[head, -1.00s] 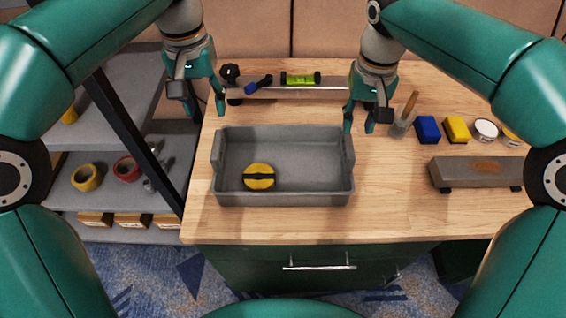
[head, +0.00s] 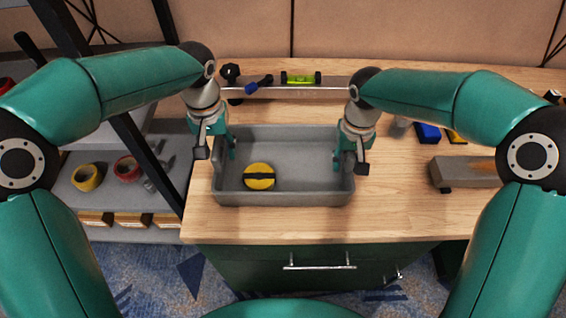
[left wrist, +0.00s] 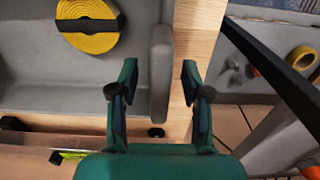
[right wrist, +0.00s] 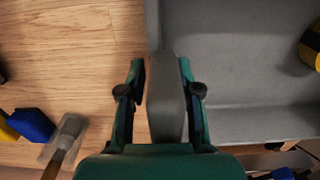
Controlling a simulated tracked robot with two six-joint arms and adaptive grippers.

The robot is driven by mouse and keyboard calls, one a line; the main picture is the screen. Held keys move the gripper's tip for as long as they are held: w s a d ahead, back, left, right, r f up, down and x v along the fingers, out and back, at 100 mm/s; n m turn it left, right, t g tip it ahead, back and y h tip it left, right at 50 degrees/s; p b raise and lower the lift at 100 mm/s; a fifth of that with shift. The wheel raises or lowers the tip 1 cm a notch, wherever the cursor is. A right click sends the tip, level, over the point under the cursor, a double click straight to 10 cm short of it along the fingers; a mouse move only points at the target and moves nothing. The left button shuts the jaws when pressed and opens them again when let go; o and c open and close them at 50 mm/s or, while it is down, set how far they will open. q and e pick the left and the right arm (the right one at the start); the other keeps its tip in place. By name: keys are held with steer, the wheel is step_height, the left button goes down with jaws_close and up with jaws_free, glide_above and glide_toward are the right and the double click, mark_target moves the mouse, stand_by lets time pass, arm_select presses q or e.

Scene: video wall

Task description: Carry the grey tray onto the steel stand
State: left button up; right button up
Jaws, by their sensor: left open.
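The grey tray (head: 290,198) lies flat on the wooden workbench, with raised walls at its left and right ends. My right gripper (head: 351,164) is at the right end wall (right wrist: 165,100), with one finger on each side. Its fingers are close to that wall; whether they grip it is not clear. The steel stand is not clearly identifiable.
A grey bar with a green level (head: 300,78) and a black knob lies behind the tray. A blue block (head: 428,132) and a grey block (head: 455,175) are at right. A shelf with tape rolls (head: 87,177) stands left. Bench in front of the tray is clear.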

arm_select(q)
steer(key=c, duration=0.7)
arm_select(e)
jaws_close()
arm_select(q)
jaws_close()
arm_select(e)
steer(key=shift+d, duration=0.1)
arm_select(q)
steer(key=shift+a+r, duration=0.15)
arm_select(e)
steer(key=shift+r, duration=0.1)
